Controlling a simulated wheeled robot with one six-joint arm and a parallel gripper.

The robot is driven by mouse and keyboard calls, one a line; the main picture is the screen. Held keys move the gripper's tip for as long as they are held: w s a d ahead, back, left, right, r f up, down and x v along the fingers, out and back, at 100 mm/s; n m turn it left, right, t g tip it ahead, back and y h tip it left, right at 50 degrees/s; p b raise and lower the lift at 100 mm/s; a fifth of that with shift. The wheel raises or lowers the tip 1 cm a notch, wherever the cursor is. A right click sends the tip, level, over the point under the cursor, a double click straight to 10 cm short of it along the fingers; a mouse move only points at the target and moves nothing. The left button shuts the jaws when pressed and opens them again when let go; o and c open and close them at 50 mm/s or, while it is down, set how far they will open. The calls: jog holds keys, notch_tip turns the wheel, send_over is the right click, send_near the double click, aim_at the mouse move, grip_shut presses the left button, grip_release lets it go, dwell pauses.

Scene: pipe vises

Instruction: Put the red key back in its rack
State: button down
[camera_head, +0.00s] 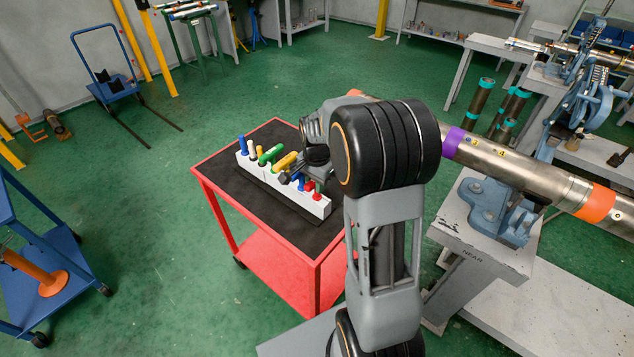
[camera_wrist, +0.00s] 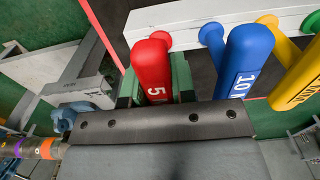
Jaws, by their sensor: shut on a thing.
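The red key (camera_wrist: 152,68), marked 5, is in the wrist view between the green pads of my gripper (camera_wrist: 157,88). My gripper is shut on its handle. The key's red collar (camera_wrist: 161,38) shows against the white rack (camera_wrist: 195,15); I cannot tell whether its shank is in a hole. In the head view the white rack (camera_head: 275,186) stands on the red cart, and red parts of the key (camera_head: 317,197) show at its near right end. My gripper (camera_head: 299,181) is over that end, partly hidden by my wrist.
A blue key (camera_wrist: 245,60) marked 10 stands close right of the red one, then a yellow key (camera_wrist: 299,78). The red cart (camera_head: 216,205) has a dark top with free room around the rack. A pipe (camera_head: 505,165) in a blue vise (camera_head: 497,210) lies to the right.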

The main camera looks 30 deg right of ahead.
jog(key=c, duration=0.9)
grip_release()
jog(key=shift+o, duration=0.2)
jog(key=shift+f, duration=0.1)
notch_tip(320, 180, up, 14)
jog(key=shift+f, duration=0.1)
jog(key=s+a+f+n+t, duration=0.2)
jog(key=s+a+n, duration=0.2)
jog(key=s+n, duration=0.2)
jog(key=s+a+f+n+t, duration=0.1)
jog(key=s+a+n, duration=0.4)
jog(key=s, duration=0.5)
jog(key=shift+f+n+t, duration=0.4)
jog(key=shift+f+n, duration=0.2)
jog(key=shift+n, duration=0.6)
